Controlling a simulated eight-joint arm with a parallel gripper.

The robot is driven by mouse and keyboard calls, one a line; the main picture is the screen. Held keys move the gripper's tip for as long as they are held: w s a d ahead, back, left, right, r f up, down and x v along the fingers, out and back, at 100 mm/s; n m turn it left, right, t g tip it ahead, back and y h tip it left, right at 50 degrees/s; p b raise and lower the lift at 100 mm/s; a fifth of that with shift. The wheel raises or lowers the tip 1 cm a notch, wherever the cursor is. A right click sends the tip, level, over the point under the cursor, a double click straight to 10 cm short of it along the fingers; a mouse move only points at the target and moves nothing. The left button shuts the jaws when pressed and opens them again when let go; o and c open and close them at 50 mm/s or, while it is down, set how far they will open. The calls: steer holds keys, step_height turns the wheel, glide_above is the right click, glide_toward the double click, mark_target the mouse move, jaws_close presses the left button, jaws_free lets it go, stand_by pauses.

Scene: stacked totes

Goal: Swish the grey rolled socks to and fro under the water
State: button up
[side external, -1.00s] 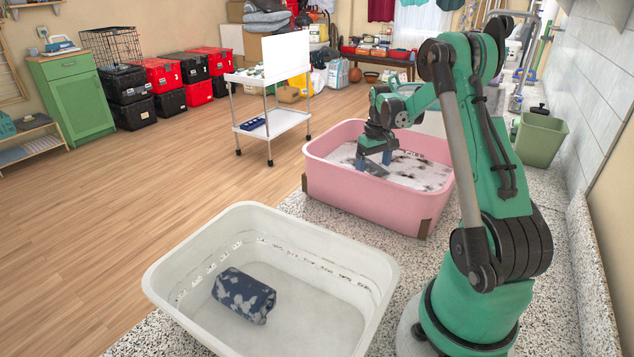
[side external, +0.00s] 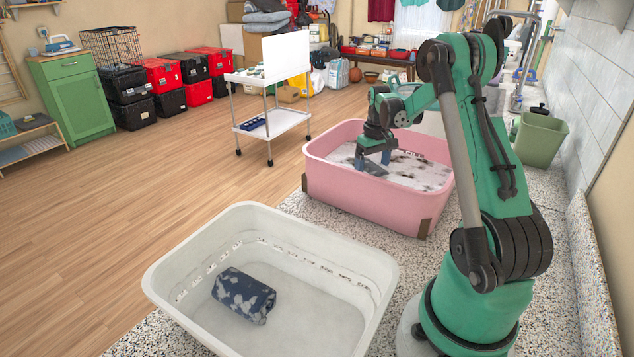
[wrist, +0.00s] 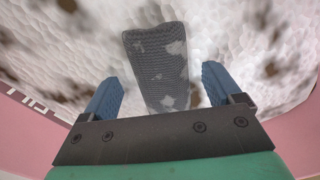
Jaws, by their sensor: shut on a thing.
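The grey rolled socks (wrist: 158,62), dark grey knit with pale patches, lie between the two blue fingers of my gripper (wrist: 160,92) in the wrist view. My gripper is shut on them. In the side view my gripper (side external: 374,160) points down inside the pink tub (side external: 362,202), with the socks (side external: 372,169) low between its fingers at the water. The water (side external: 418,171) is whitish with dark blotches. How much of the socks is under the surface is hard to tell.
A white tub (side external: 365,262) stands in front of the pink one, with a navy patterned roll (side external: 243,296) in it. The pink tub's walls surround my gripper closely. A green bin (side external: 540,140) stands at the right on the speckled counter (side external: 400,238).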

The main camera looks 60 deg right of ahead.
mark_target(370, 162)
steer(key=shift+w, duration=0.45)
steer(key=shift+r, duration=5.5)
step_height(370, 162, up, 3)
